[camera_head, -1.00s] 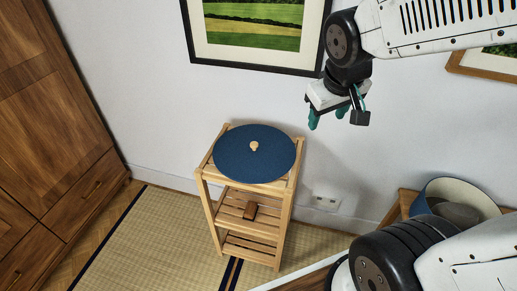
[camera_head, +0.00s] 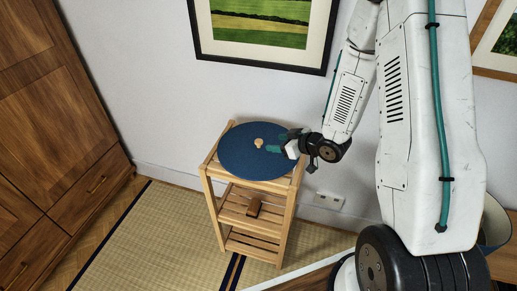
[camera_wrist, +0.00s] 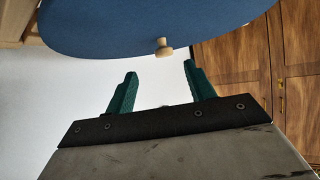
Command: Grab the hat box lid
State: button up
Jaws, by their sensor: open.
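The hat box lid (camera_head: 240,160) is a round, dark blue disc with a small wooden knob (camera_head: 258,143) at its middle. It lies on the top of a slatted wooden stand (camera_head: 222,205). My gripper (camera_head: 274,144) is over the right part of the lid, with its teal fingers pointing at the knob. In the wrist view the lid (camera_wrist: 120,25) fills the top, and the knob (camera_wrist: 163,47) is beyond and between the tips of my open gripper (camera_wrist: 160,72). Nothing is between the fingers.
A small brown object (camera_head: 254,207) sits on the stand's middle shelf. A wooden cabinet (camera_head: 60,120) stands at left. A framed picture (camera_head: 262,30) hangs behind the stand. An open round box (camera_head: 494,222) is mostly hidden behind my arm at right. Tatami floor (camera_head: 150,230) is clear.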

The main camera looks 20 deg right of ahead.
aim_at(259, 141)
jog(key=x, duration=0.7)
jog(key=shift+w+a+r, duration=0.1)
jog(key=shift+w+a, duration=0.15)
jog(key=shift+a, duration=0.3)
jog(key=c, duration=1.1)
